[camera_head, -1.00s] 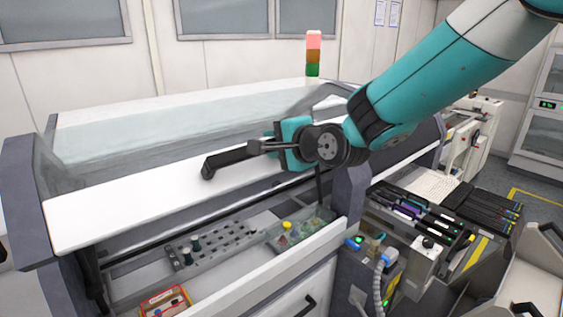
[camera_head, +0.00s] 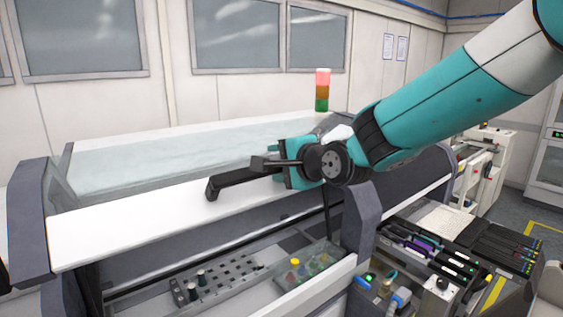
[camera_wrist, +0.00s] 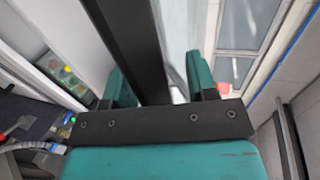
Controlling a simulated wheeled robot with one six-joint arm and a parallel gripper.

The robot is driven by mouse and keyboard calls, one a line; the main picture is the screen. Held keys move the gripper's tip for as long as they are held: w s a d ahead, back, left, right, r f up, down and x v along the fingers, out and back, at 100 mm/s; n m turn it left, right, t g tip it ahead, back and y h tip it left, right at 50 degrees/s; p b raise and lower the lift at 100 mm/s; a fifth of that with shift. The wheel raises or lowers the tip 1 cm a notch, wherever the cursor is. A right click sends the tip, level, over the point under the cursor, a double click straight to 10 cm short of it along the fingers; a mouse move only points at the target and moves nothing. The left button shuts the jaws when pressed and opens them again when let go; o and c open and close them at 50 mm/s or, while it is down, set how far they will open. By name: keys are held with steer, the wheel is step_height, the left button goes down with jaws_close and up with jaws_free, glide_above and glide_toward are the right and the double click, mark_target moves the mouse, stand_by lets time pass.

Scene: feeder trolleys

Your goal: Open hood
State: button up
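The hood (camera_head: 110,232) of the feeder machine is a long white panel with a clear top, raised a little above the tray area. Its black bar handle (camera_head: 235,183) sticks out from the front in the head view. My gripper (camera_head: 283,165) is at the handle's right part. In the wrist view the black handle (camera_wrist: 130,40) runs between the two teal fingers of my gripper (camera_wrist: 162,85). It is close to the left finger, and a pale gap shows beside the right one. The contact lower down is hidden behind the palm, so the grip cannot be judged.
Below the hood are a tray with holes (camera_head: 222,281) and a bin of coloured caps (camera_head: 315,266). A signal light (camera_head: 322,90) stands behind. Black feeders (camera_head: 480,242) and a grey post (camera_head: 363,220) are at the right. The air above the hood looks free.

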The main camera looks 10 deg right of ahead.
steer(key=b+v, duration=0.7)
steer(key=v, duration=1)
steer(key=shift+s+b, duration=0.25)
steer(key=shift+b, duration=0.1)
